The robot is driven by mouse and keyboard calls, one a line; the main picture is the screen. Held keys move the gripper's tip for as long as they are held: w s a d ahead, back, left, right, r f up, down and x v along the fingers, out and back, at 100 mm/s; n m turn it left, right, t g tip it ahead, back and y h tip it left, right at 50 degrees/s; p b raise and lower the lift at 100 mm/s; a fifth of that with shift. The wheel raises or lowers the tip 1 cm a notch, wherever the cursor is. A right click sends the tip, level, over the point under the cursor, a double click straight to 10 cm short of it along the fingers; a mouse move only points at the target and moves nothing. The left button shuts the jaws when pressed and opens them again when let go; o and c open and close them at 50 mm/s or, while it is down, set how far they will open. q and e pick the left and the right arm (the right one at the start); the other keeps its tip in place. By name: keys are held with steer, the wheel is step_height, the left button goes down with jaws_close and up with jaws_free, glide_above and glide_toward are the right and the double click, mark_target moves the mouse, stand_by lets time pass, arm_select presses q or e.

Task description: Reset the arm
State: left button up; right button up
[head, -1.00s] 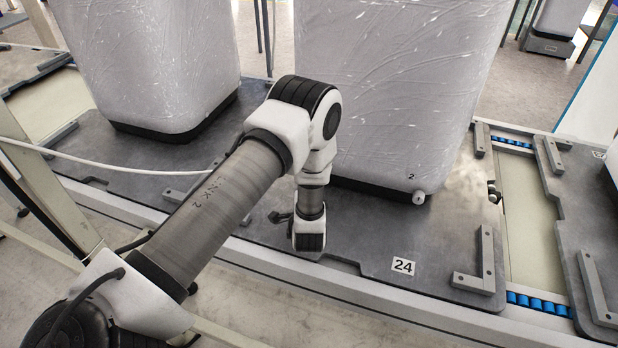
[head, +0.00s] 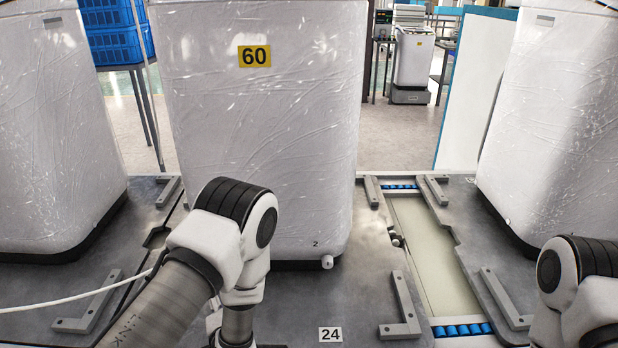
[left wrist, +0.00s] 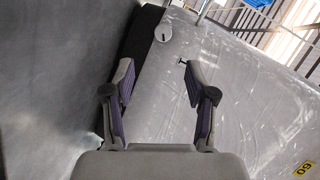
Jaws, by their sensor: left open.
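My left arm (head: 245,225) reaches in from the left in the head view. Its wrist points down in front of the wrapped white unit marked 60, and the lower end is cut off by the bottom edge. In the left wrist view my left gripper (left wrist: 157,78) is open, with nothing between its dark fingers. The unit's wrapped side lies behind the fingers there. My right arm (head: 580,275) shows only partly at the right edge, and its gripper is out of view.
The wrapped unit (head: 265,150) stands on a grey plate marked 24 (head: 362,300), with raised corner brackets (head: 400,310). Other wrapped units stand left (head: 50,140) and right (head: 560,130). A white cable (head: 75,300) runs beside my left arm. Blue crates (head: 115,35) stand behind.

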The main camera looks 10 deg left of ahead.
arm_select(q)
steer(key=s+g+h+p, duration=0.1)
steer(key=s+p, duration=0.1)
steer(key=s, duration=0.1)
steer(key=s+f+n+g+h+p, duration=0.1)
steer(key=s+g+p, duration=0.1)
steer(key=s+p, duration=0.1)
steer(key=s+g+h+p, duration=0.1)
steer(key=s+p, duration=0.1)
steer(key=s, duration=0.1)
steer(key=shift+s+a+f+n+g, duration=0.2)
steer(key=shift+a+f+n+g, duration=0.1)
steer(key=shift+f+g, duration=0.1)
steer(key=s+d+f+n+g+h, duration=0.2)
steer(key=s+d+n+g+h, duration=0.1)
steer(key=s, duration=0.6)
steer(key=s+d+f+n+g+h, duration=0.2)
steer(key=s+d+n+g, duration=0.1)
steer(key=s, duration=0.6)
steer(key=shift+d+f+g+h+p, duration=0.4)
steer(key=shift+d+g, duration=0.3)
steer(key=shift+g, duration=0.5)
steer(key=shift+w, duration=0.1)
